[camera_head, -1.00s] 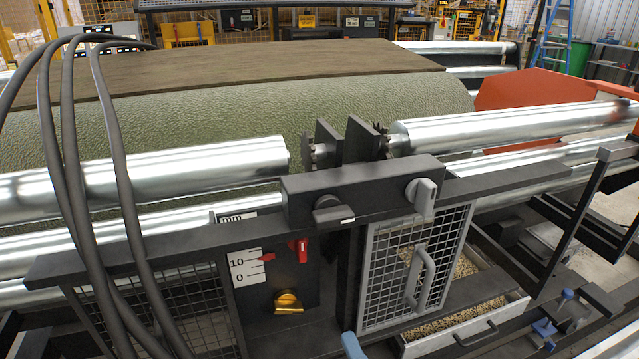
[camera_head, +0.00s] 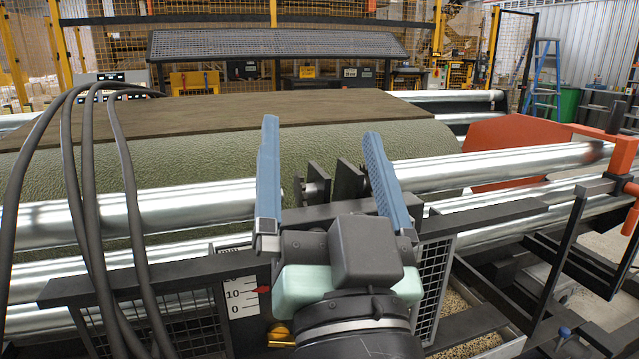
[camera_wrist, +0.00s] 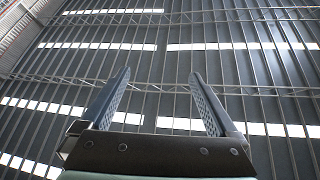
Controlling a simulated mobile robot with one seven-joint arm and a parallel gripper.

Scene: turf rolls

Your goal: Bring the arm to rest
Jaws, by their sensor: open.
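My gripper (camera_head: 322,150) stands in the lower middle of the head view, in front of the machine, with its two blue fingers pointing up. The fingers are wide apart with nothing between them. In the wrist view my gripper (camera_wrist: 160,92) also shows open and empty against the roof. My wrist and gripper body hide part of the black crossbar, the mesh door and the red and yellow controls.
Steel rollers (camera_head: 130,212) run across the machine in front of a green turf roll (camera_head: 220,140). Black hoses (camera_head: 80,210) arch at the left. An orange guard (camera_head: 515,152) and an orange clamp (camera_head: 600,175) are at the right.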

